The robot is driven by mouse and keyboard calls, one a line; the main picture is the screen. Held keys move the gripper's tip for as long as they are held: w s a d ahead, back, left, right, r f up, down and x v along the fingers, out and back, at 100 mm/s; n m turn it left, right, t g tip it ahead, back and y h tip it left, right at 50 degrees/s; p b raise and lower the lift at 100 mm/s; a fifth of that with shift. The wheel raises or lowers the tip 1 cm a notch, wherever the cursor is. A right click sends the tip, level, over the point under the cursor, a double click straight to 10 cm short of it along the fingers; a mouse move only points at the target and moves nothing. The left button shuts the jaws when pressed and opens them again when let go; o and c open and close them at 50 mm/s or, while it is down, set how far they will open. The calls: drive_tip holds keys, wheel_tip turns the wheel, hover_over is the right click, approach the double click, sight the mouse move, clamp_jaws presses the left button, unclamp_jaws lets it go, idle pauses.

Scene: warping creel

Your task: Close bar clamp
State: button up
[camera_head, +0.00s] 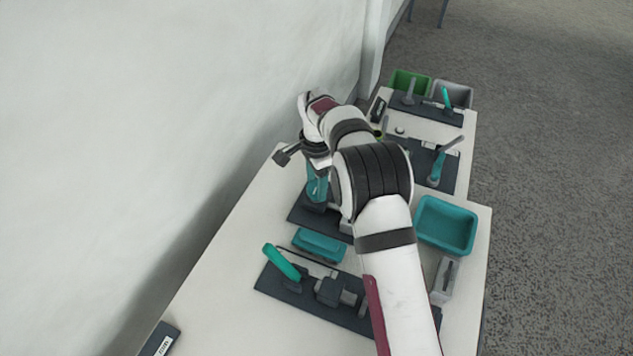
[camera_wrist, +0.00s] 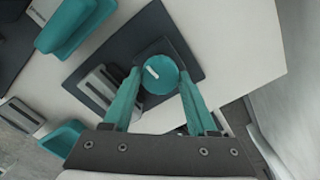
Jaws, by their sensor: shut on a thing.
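My gripper (camera_wrist: 161,82) points down with its two teal fingers on either side of a round teal knob (camera_wrist: 160,72) with a white mark on top. It is shut on this knob, which sits on a dark square block on a dark base plate (camera_wrist: 118,45). A grey block (camera_wrist: 98,92) stands on the same plate. In the head view my gripper (camera_head: 317,198) is over the middle base plate (camera_head: 300,213), and my arm hides much of that fixture. I cannot tell for certain that this fixture is the bar clamp.
Nearer, a teal-handled clamp fixture (camera_head: 281,262) stands beside a teal block (camera_head: 320,246). A teal tray (camera_head: 446,224) and grey holder (camera_head: 446,279) are to the right. Farther fixtures include another teal-handled clamp (camera_head: 437,168); green (camera_head: 408,82) and grey bins (camera_head: 455,94) stand beyond. A wall is at left.

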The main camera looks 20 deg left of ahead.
drive_tip(key=o, duration=1.4)
drive_tip(key=shift+c, duration=0.2)
drive_tip(key=shift+r, duration=0.15)
wheel_tip(320, 180, up, 16)
drive_tip(key=shift+f, duration=0.25)
